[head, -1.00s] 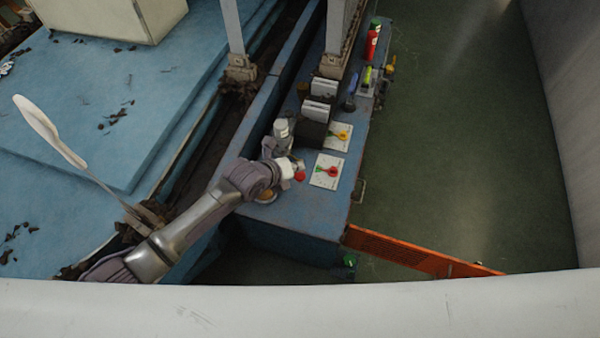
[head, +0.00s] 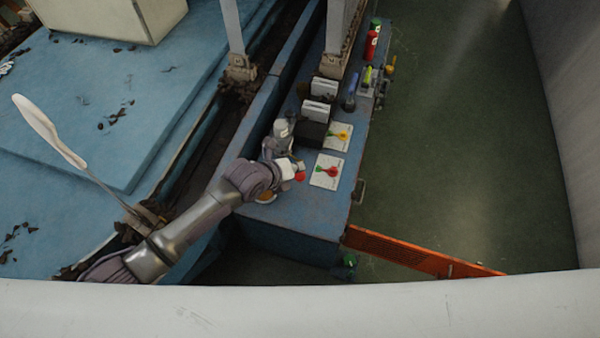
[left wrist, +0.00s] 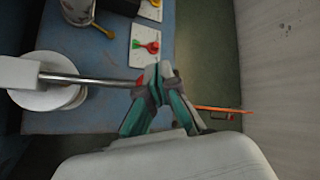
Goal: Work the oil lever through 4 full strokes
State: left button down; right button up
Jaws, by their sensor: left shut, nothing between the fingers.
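The oil lever (left wrist: 85,79) shows in the left wrist view as a metal rod running right from a white round hub (left wrist: 45,98). Its red knob (head: 300,176) shows in the head view above the blue bench. My left gripper (left wrist: 160,72) is shut with nothing between its fingers. In the wrist view its fingertips overlap the rod's knob end; I cannot tell whether they touch it. In the head view the left gripper (head: 291,168) is beside the red knob, and my arm hides most of the lever. My right gripper is not in view.
The blue bench (head: 290,225) carries a silver pot (head: 284,128), white cards with coloured markers (head: 327,171), dark boxes (head: 312,134) and a red bottle (head: 372,42). An orange bar (head: 420,252) crosses the green floor. The floor right of the bench is mostly clear.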

aim_at(296, 179)
pick_arm(q)
jog(key=shift+f, duration=0.3)
jog(key=shift+d+f+b, duration=0.1)
jog(key=shift+f+b, duration=0.5)
dwell(0.6)
jog(key=shift+s+d+f+b, duration=0.1)
jog(key=shift+d+f+b, duration=0.1)
jog(key=shift+f+b, duration=1.3)
dwell(1.4)
jog(key=shift+f+p, duration=0.2)
jog(key=shift+p, duration=0.1)
jog(key=shift+a+r+p, duration=0.2)
jog(key=shift+r+p, duration=1)
jog(key=shift+r, duration=0.2)
jog(key=shift+a+r+p, duration=0.15)
jog(key=shift+r+p, duration=1.05)
jog(key=shift+r, duration=0.15)
jog(key=r+p, duration=0.4)
jog(key=r, duration=0.1)
jog(key=shift+w+a+p, duration=0.2)
jog(key=shift+a+p, duration=0.05)
jog(key=shift+p, duration=0.05)
jog(key=shift+f, duration=0.15)
